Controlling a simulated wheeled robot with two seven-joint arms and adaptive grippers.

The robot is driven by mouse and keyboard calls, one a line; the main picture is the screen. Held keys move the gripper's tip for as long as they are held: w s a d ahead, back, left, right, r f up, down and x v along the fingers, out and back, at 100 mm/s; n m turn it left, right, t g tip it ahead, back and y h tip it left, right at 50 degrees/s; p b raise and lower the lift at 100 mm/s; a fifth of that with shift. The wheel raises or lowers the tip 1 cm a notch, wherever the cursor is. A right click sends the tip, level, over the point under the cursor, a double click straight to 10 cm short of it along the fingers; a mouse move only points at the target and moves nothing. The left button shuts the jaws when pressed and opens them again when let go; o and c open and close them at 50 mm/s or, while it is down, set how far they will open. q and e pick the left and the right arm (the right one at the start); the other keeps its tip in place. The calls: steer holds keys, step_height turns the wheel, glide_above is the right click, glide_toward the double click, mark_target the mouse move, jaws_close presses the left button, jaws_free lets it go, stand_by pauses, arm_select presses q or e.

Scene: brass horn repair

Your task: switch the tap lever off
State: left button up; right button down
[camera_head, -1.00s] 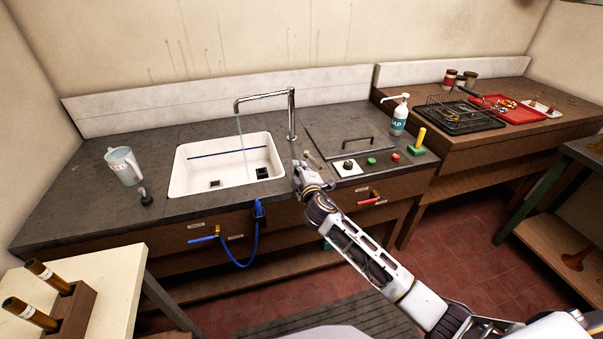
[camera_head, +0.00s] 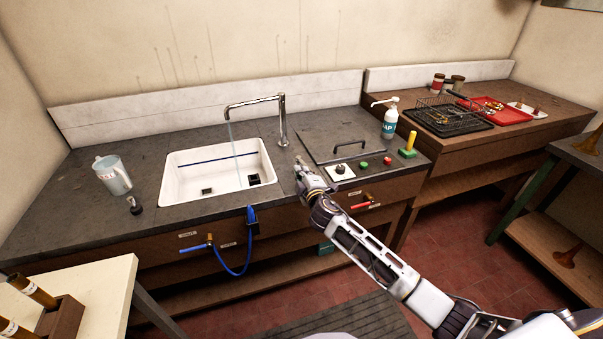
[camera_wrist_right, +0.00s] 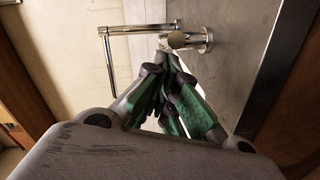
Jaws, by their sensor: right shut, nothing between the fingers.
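The chrome tap (camera_head: 282,122) stands behind the white sink (camera_head: 178,190), and a thin water stream (camera_head: 235,142) falls from its spout. My right gripper (camera_head: 300,163) is shut and empty, low over the counter just in front of and right of the tap's foot. In the right wrist view, the fingertips (camera_wrist_right: 163,62) lie close to a short chrome fitting with a round flange (camera_wrist_right: 207,40); the spout pipe (camera_wrist_right: 140,30) is beyond. I cannot clearly make out the lever or tell whether the fingers touch it. My left gripper is out of view.
Right of my gripper are a black knob (camera_head: 340,169), green and red buttons, a lid with a handle (camera_head: 349,146) and a soap bottle (camera_head: 389,122). A jug (camera_head: 112,175) stands left of the sink. A blue hose (camera_head: 250,240) hangs at the counter front.

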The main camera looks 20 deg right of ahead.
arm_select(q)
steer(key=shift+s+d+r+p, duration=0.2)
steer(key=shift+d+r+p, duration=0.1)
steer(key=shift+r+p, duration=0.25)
arm_select(e)
steer(key=shift+s+d+n+y, duration=0.1)
steer(key=shift+d+n+y, duration=0.6)
steer(key=shift+y, duration=0.3)
steer(key=shift+d+p, duration=0.3)
steer(key=shift+d, duration=1.2)
steer(key=shift+w+d+p, duration=0.4)
steer(key=shift+w+d, duration=0.05)
steer(key=shift+d, duration=0.4)
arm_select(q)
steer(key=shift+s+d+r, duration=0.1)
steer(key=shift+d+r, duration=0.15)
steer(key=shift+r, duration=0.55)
arm_select(e)
steer(key=shift+d, duration=0.1)
steer(key=shift+w+d+r, duration=0.1)
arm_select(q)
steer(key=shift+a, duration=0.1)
